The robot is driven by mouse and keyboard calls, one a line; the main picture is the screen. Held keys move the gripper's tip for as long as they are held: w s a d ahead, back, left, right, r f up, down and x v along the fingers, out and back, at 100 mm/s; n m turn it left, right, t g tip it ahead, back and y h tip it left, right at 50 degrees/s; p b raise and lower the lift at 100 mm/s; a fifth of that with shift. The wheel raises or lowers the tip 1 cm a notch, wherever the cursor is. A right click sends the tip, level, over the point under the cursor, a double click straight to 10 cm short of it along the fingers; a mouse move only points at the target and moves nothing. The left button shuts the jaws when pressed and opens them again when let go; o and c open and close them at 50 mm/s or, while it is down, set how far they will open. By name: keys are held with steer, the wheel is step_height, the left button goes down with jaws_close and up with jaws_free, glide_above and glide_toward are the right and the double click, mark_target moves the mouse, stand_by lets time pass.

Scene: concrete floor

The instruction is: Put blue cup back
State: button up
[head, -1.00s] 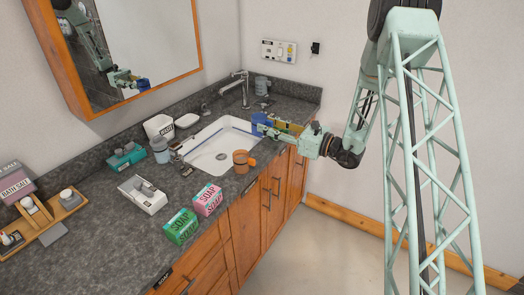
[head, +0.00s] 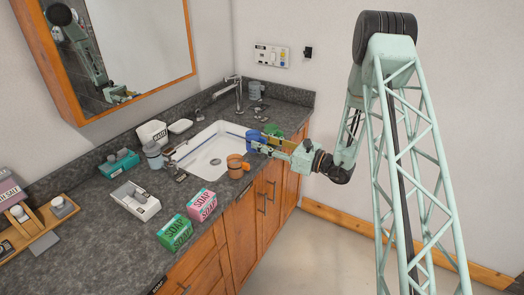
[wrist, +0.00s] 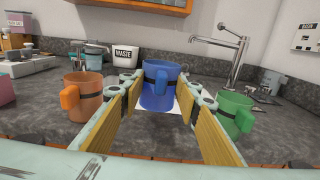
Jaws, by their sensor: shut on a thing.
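The blue cup (head: 253,136) is held between the fingers of my gripper (head: 257,142), at the right front rim of the white sink. An orange cup (head: 235,166) stands left of my gripper on the counter's front edge. A green cup (head: 271,129) is on the right, partly behind my gripper; it shows more clearly in the wrist view (wrist: 234,110).
The sink (head: 212,158) and faucet (head: 238,92) are behind the cups. Pink (head: 202,204) and green (head: 175,233) soap boxes stand at the front left. A white waste bin (head: 152,133) is at the back. The wall and mirror bound the counter.

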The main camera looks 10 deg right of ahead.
steer(key=shift+f, duration=1.85)
steer(key=shift+f+b, duration=0.15)
steer(key=shift+b, duration=0.2)
steer(key=o, duration=1)
steer(key=shift+r, duration=0.2)
steer(key=shift+p+v, duration=0.45)
steer(key=shift+v, duration=5.6)
